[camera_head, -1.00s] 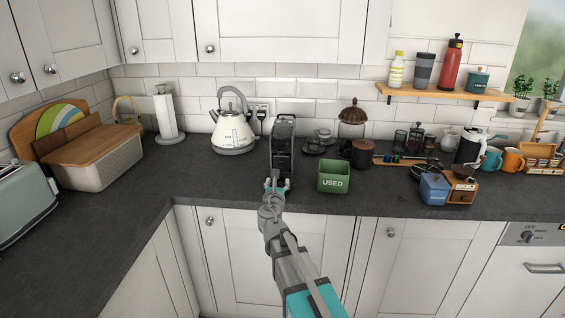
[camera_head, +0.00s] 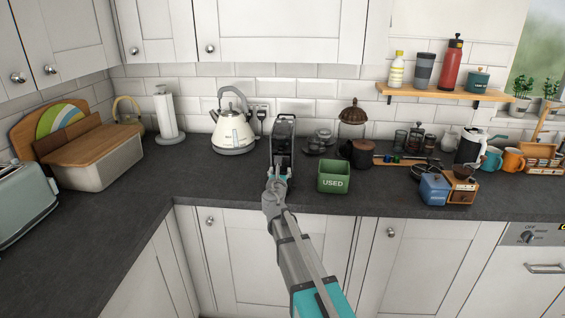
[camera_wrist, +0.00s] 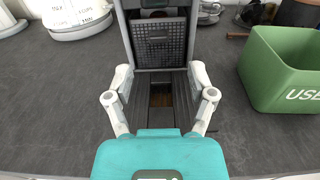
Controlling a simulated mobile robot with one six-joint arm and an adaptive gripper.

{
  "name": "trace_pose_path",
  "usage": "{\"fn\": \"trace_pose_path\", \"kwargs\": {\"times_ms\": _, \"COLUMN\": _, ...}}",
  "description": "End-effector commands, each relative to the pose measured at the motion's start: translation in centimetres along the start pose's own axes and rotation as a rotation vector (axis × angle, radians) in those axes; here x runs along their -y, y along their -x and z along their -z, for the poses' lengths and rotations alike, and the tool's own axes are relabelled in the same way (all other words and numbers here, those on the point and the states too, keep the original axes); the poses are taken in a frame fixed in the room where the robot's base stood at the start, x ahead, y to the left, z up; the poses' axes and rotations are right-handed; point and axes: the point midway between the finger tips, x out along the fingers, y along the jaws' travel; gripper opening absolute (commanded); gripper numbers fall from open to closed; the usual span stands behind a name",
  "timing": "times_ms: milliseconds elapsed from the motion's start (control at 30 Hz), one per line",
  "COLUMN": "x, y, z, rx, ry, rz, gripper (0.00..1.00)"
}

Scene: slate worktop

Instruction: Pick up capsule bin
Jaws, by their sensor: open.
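A dark perforated bin (camera_wrist: 162,43), seemingly the capsule bin, sits low in the front of the black coffee machine (camera_head: 284,133) in the wrist view. In the head view my arm partly hides the machine's front. My gripper (camera_wrist: 161,76) is open and empty. Its fingers are spread over the slatted dark tray (camera_wrist: 185,95) in front of the bin, one finger at each side. The bin lies ahead of the fingertips, apart from them. In the head view my gripper (camera_head: 278,177) is at the machine's foot.
A green box marked USED (camera_head: 333,177) stands close to the right of the machine. A cream kettle (camera_head: 233,132) stands to the left. Stacked cups (camera_head: 322,140) and a dark jar (camera_head: 363,154) are behind right. The slate worktop (camera_head: 215,185) left of the machine is clear.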

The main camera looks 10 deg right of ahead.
Motion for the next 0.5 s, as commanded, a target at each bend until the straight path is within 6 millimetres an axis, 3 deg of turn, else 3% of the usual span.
{"fn": "trace_pose_path", "kwargs": {"times_ms": 500, "x": -0.2, "y": -4.8, "z": -0.2, "rx": 0.0, "ry": 0.0, "rz": 0.001, "gripper": 0.71}}
